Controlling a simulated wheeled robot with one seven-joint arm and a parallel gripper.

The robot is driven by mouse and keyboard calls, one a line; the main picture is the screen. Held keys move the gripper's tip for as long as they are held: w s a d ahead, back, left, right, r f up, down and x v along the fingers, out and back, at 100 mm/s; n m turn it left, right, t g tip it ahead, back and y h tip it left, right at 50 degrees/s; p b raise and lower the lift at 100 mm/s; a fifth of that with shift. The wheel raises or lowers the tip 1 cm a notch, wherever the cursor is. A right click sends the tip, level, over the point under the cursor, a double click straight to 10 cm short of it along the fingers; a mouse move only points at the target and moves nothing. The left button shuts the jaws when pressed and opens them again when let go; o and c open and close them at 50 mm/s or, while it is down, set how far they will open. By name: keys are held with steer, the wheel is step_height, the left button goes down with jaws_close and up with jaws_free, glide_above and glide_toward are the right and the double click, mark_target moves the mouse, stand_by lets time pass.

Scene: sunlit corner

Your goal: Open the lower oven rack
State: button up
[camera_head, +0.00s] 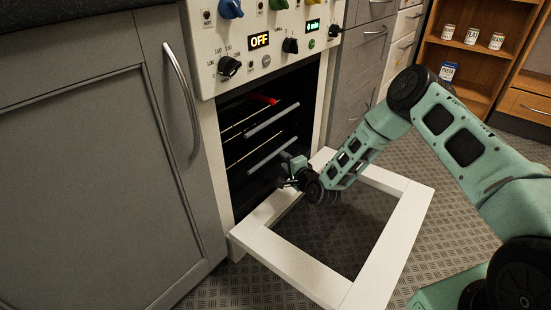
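The oven (225,125) stands open with its white-framed door (385,255) folded down over the floor. Inside are an upper rack with a grey front bar (272,120) and a lower rack with a similar bar (270,157). Both bars sit near the oven opening, and neither rack clearly extends over the door. My gripper (287,172) is at the right side of the opening, close to the right end of the lower bar. The fingers are small and dark against the oven, so contact with the bar and their opening cannot be told.
A red object (265,99) lies in the upper oven. The control panel (260,50) has several knobs and an "OFF" display. Grey cabinets flank the oven. A wooden shelf (470,55) with cans stands at back right. Floor (455,225) right of the door is clear.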

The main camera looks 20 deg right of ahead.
mark_target(276, 154)
steer(key=b+x, duration=0.2)
steer(key=x, duration=0.5)
steer(key=shift+w+a+f, duration=0.1)
steer(key=shift+w, duration=0.15)
steer(key=shift+c, duration=0.3)
jaws_close()
